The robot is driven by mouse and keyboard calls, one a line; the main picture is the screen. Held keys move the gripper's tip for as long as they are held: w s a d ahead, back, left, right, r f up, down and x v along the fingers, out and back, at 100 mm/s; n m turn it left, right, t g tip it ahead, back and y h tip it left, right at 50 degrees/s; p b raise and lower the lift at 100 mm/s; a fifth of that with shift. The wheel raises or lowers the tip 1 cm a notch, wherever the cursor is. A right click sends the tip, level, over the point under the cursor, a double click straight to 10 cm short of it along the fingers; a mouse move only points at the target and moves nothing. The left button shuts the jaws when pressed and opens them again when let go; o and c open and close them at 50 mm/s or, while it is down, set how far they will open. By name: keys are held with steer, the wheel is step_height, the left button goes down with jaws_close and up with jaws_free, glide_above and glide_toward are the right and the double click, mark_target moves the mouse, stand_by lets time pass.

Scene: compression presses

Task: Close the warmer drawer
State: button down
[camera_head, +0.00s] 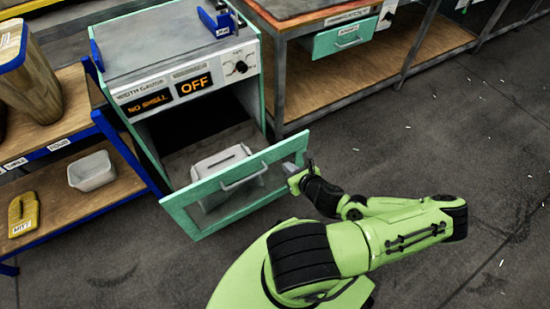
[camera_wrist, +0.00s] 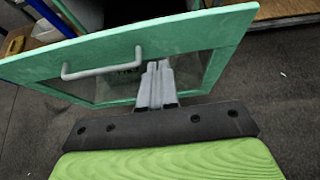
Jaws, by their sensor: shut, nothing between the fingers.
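The warmer (camera_head: 165,50) is a grey and green cabinet with a panel reading OFF and NO SHELL. Its drawer front (camera_head: 190,202), a green frame with a see-through pane, stands pulled out from the dark opening. A pale bar handle (camera_head: 245,178) is on the front, and it also shows in the wrist view (camera_wrist: 100,72). A white slotted box (camera_head: 222,160) sits inside behind the front. My gripper (camera_head: 311,167) is at the right end of the drawer front. In the wrist view its fingers (camera_wrist: 158,68) are together and empty, right of the handle and over the pane; contact is unclear.
A blue-edged wooden shelf (camera_head: 60,200) at left holds a white bowl (camera_head: 92,171) and a yellow mitt (camera_head: 23,215). A workbench (camera_head: 330,85) with a small green drawer (camera_head: 343,38) stands to the right. The dark floor right of my arm is clear.

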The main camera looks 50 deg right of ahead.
mark_target(272, 151)
steer(key=x, duration=0.2)
steer(key=r+b+x, duration=0.1)
steer(key=x, duration=0.2)
steer(key=w+x, duration=0.1)
steer(key=x, duration=0.2)
steer(key=shift+w+d+r, duration=0.1)
steer(key=shift+w+r, duration=0.05)
steer(key=shift+r, duration=0.1)
steer(key=shift+w, duration=0.1)
